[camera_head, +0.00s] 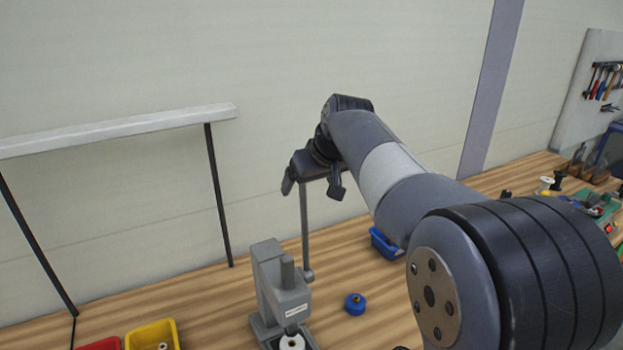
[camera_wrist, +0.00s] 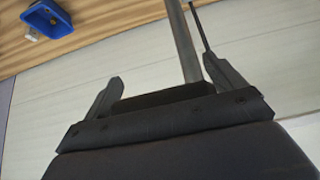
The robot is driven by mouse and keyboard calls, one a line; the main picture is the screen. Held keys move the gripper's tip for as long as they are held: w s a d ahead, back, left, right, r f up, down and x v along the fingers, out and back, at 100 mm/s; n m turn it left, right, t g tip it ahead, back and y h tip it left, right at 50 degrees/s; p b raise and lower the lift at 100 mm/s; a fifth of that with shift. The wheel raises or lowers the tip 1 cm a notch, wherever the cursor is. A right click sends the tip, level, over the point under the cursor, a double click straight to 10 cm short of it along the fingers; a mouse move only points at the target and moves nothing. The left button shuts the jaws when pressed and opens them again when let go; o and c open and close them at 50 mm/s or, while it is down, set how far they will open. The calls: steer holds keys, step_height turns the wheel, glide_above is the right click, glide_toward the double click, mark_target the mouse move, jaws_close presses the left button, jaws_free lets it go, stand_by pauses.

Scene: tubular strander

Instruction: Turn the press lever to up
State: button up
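The grey press (camera_head: 272,285) stands on the wooden bench. Its lever, a thin grey rod (camera_head: 304,225), stands almost upright on the press's right side. A round grey end shows at the rod's bottom, and its top is hidden at my gripper. My gripper (camera_head: 312,187) is at the upper end of the rod with its fingers spread apart. In the wrist view, the lever rod (camera_wrist: 183,45) passes between the two fingers of my gripper (camera_wrist: 166,82), closer to the right finger. Neither finger visibly clamps it. Contact with the rod cannot be made out.
A blue round part (camera_head: 355,304) lies right of the press. A blue bin (camera_head: 386,244) sits behind my arm. A yellow bin (camera_head: 152,335) and a red bin (camera_head: 100,344) are at the front left. A frame with dark posts (camera_head: 218,195) stands at left.

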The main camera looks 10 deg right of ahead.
steer(key=shift+o, duration=0.6)
steer(key=shift+s+r, duration=0.1)
steer(key=shift+r, duration=0.05)
steer(key=shift+r, duration=0.15)
steer(key=b+v, duration=0.1)
steer(key=v, duration=0.9)
steer(key=shift+s+r+b, duration=0.25)
steer(key=shift+b, duration=0.1)
steer(key=shift+d, duration=0.1)
